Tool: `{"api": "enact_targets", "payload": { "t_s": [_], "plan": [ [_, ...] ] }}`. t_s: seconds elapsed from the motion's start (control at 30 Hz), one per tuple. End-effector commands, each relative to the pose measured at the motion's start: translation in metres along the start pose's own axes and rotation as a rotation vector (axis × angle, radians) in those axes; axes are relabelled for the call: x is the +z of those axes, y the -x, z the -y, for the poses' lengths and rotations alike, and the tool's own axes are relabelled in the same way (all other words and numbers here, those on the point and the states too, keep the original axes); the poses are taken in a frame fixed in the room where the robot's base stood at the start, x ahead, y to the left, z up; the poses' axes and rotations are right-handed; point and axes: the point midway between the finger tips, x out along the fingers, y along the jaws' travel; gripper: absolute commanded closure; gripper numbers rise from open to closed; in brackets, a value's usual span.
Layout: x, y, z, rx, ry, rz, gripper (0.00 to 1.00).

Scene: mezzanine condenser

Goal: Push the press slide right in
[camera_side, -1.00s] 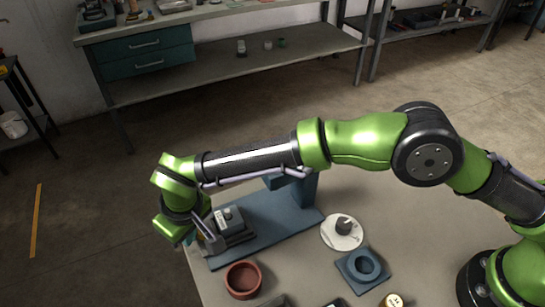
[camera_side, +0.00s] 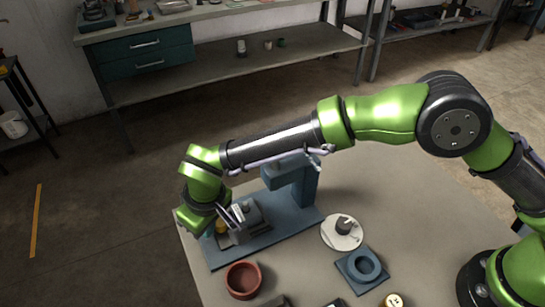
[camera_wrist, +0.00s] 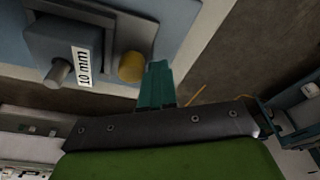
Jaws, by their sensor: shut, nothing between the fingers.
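The blue press (camera_side: 292,232) stands on the table, with its upright column (camera_side: 306,187) at the back right. In the wrist view the slide (camera_wrist: 130,32) shows with the labelled block (camera_wrist: 66,38) and a yellow knob (camera_wrist: 132,67). The knob (camera_side: 221,227) also shows in the side view. My gripper (camera_side: 229,217) is shut and empty at the slide's outer left end. In the wrist view its teal fingers (camera_wrist: 157,84) are right beside the knob; contact is unclear.
A red-brown bowl (camera_side: 243,280) stands in front of the press. A white dial with a dark knob (camera_side: 342,232) and a blue ring block (camera_side: 362,269) lie to the right. The table behind them is clear.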

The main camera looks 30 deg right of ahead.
Motion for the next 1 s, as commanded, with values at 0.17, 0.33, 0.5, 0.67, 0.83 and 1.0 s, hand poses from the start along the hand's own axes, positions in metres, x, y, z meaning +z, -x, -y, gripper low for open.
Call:
{"api": "enact_targets", "payload": {
  "t_s": [0.17, 0.33, 0.5, 0.67, 0.83, 1.0],
  "plan": [
    [0.008, -0.005, -0.010, 0.008, -0.002, 0.014, 1.00],
    [0.011, -0.004, -0.016, 0.007, -0.002, 0.014, 1.00],
    [0.015, -0.004, -0.022, 0.007, -0.002, 0.014, 1.00],
    [0.018, -0.003, -0.027, 0.007, -0.003, 0.015, 1.00],
    [0.021, -0.003, -0.033, 0.007, -0.002, 0.014, 1.00],
    [0.025, -0.002, -0.039, 0.007, -0.002, 0.015, 1.00]
  ]
}}
